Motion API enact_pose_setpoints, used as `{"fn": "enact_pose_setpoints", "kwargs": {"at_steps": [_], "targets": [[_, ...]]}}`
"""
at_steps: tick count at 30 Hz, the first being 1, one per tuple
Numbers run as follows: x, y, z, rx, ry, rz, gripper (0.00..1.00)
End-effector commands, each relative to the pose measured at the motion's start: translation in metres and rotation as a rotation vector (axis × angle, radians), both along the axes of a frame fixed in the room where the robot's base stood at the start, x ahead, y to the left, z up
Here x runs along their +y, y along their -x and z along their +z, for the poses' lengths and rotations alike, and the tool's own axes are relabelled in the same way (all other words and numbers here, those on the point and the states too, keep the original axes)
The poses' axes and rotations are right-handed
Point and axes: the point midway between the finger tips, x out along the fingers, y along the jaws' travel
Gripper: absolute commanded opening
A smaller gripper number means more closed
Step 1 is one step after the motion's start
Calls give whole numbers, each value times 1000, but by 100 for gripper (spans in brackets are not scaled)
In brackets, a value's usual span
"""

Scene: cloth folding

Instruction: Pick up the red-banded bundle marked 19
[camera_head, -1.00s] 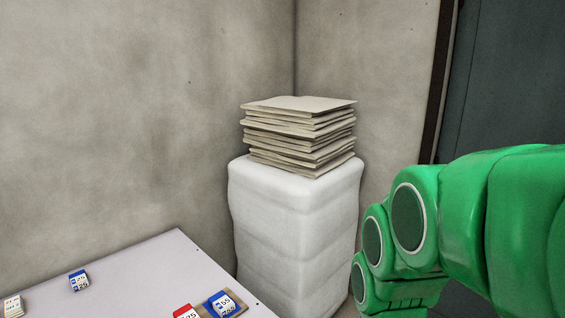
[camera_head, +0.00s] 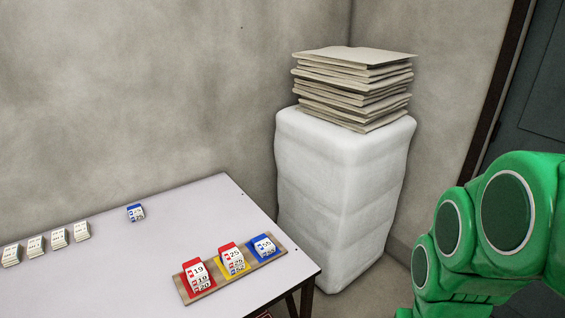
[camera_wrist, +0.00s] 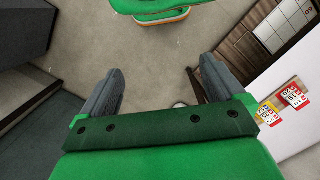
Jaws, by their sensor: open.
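The red-banded bundle marked 19 (camera_head: 197,275) stands at the left end of a wooden tray (camera_head: 215,291) near the front right of the table. Beside it on the tray are a bundle marked 25 with red and yellow (camera_head: 232,257) and a blue bundle marked 55 (camera_head: 263,247). My gripper (camera_wrist: 160,72) is open and empty in the wrist view, above the floor and apart from the table. Small red and yellow-red bundles (camera_wrist: 293,96) show at the right of that view; I cannot read their marks. My gripper is not in the head view.
The pale table (camera_head: 120,275) also holds a blue bundle (camera_head: 135,212) and several whitish bundles (camera_head: 58,237) towards the back left. A white wrapped block (camera_head: 340,200) with stacked sheets (camera_head: 350,90) stands in the corner behind. The table's middle is clear.

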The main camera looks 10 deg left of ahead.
Motion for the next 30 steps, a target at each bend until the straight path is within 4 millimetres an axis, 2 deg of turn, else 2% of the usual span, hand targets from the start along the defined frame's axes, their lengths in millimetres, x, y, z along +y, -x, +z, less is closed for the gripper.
{"fn": "enact_pose_setpoints", "kwargs": {"at_steps": [8, 14, 23, 30], "targets": [[26, -69, -5, -63, -2, 91, 96], [54, -119, -14, -111, -7, 158, 96], [110, -187, -33, -183, -22, 261, 96], [165, -233, -54, -242, -40, 343, 96]]}}
